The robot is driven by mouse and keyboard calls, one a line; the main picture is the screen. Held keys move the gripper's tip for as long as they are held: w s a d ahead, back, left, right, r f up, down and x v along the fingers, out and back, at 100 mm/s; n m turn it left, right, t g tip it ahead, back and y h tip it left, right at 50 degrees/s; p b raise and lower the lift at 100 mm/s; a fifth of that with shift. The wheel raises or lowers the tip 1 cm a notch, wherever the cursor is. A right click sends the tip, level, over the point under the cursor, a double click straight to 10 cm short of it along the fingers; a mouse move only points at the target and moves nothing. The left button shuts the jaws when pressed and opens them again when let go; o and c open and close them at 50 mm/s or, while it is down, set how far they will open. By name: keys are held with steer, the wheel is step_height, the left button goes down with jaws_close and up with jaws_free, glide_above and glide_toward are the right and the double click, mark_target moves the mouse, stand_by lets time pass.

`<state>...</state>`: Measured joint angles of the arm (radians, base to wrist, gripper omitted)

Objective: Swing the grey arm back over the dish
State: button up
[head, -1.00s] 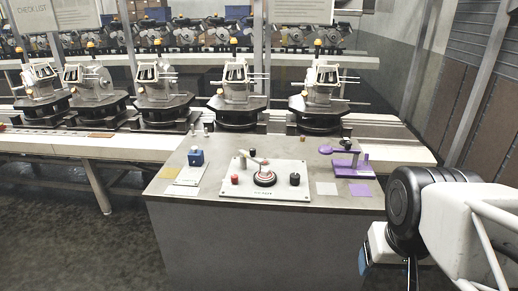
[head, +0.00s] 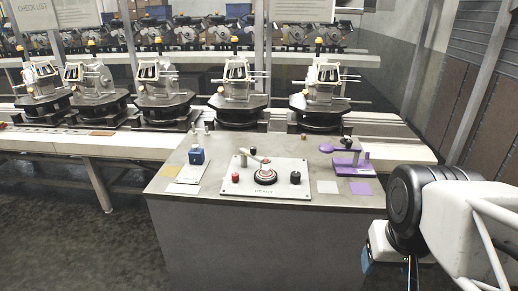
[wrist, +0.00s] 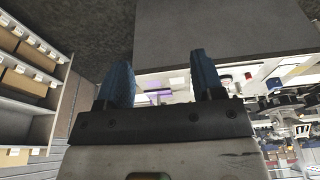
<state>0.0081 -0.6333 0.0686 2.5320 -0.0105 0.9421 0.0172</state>
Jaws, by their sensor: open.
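A white base plate (head: 230,188) lies in the middle of the grey bench. On it is a round dark dish (head: 265,177) with a pale and red middle. A short grey arm (head: 254,157) shows behind the dish, reaching to the left toward a dark knob (head: 243,151); its exact pivot is too small to tell. My gripper is low at the right in the head view, beyond the bench's right side and well apart from the arm and dish. In the wrist view my gripper (wrist: 162,82) has two blue fingers spread apart with nothing between them.
The plate also carries a red knob (head: 236,177) and a black knob (head: 295,177). A blue block device (head: 196,157) stands left, a purple fixture (head: 352,166) right. A conveyor (head: 100,145) with several machine units runs behind the bench (head: 260,230). Shelving (wrist: 30,80) shows in the wrist view.

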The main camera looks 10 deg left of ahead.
steer(key=shift+w+r, duration=0.15)
steer(key=shift+w, duration=0.15)
steer(key=shift+c, duration=0.4)
steer(key=w+a+r, duration=0.2)
steer(key=w+r, duration=0.1)
steer(key=w, duration=0.6)
steer(key=w+a+r, duration=0.2)
steer(key=w+r, duration=0.1)
steer(key=w, duration=0.5)
steer(key=n+g, duration=0.1)
steer(key=g, duration=0.2)
glide_above(253, 148)
step_height(253, 148, down, 14)
steer(key=shift+w+d+f, duration=0.15)
steer(key=shift+f, duration=0.05)
steer(key=shift+w+f, duration=0.1)
steer(key=shift+f, duration=3.9)
